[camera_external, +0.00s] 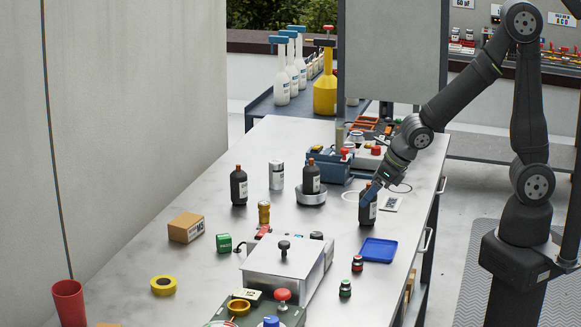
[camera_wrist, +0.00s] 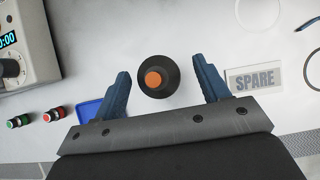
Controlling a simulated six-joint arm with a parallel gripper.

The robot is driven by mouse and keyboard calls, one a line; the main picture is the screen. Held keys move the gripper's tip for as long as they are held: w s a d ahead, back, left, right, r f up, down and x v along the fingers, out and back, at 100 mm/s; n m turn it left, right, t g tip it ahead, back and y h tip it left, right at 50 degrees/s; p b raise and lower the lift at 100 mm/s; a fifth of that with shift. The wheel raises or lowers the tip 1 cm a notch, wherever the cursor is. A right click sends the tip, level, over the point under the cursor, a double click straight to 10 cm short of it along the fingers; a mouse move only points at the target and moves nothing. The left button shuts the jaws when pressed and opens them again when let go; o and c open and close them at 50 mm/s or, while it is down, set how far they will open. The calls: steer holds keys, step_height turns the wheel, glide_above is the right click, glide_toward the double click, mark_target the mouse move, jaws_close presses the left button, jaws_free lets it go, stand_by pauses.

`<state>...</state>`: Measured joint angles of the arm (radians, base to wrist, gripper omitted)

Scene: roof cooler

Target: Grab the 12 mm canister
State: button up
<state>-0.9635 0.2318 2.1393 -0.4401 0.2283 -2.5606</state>
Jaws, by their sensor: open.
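No size label is legible, so I cannot tell which object is the 12 mm canister. My gripper (camera_external: 370,192) is open at a dark bottle (camera_external: 368,212) standing upright on the table. In the wrist view, my gripper (camera_wrist: 161,66) has its blue fingers on either side of this bottle's orange cap (camera_wrist: 153,78), with gaps on both sides. Two similar dark bottles stand elsewhere: one (camera_external: 239,188) on the table, one (camera_external: 312,180) on a round metal base (camera_external: 311,196). A silver canister (camera_external: 276,176) stands between them.
A SPARE card (camera_wrist: 255,79) lies right of my fingers in the wrist view.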

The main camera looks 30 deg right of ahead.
steer(key=shift+x, duration=1.4)
steer(key=shift+c, duration=0.2)
steer(key=c, duration=1.1)
steer(key=shift+r, duration=0.1)
steer(key=shift+c, duration=0.6)
steer(key=shift+r, duration=0.1)
